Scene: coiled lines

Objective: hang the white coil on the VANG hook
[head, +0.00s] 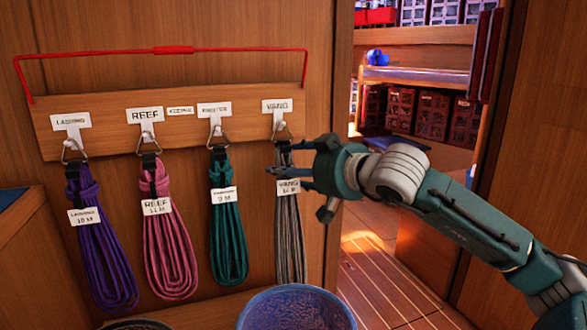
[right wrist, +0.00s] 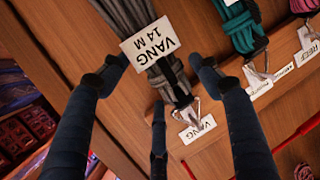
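The white coil (head: 289,235) looks grey-white with dark streaks and hangs at the right end of the wooden hook board. Its tag reads VANG 14 M (right wrist: 151,42) in the right wrist view. The metal ring (right wrist: 192,113) at its black strap appears to be on the VANG hook (head: 279,126), under the VANG label (head: 277,105). My right gripper (head: 305,172) is at the coil's upper part, beside the tag. In the right wrist view its fingers (right wrist: 162,75) are spread, with visible gaps to the coil. My left gripper is not in view.
Purple (head: 100,245), pink (head: 168,245) and teal (head: 228,240) coils hang on the other hooks of the board (head: 180,95). A blue round container (head: 296,310) stands below. A doorway at right opens onto shelves with crates (head: 418,112).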

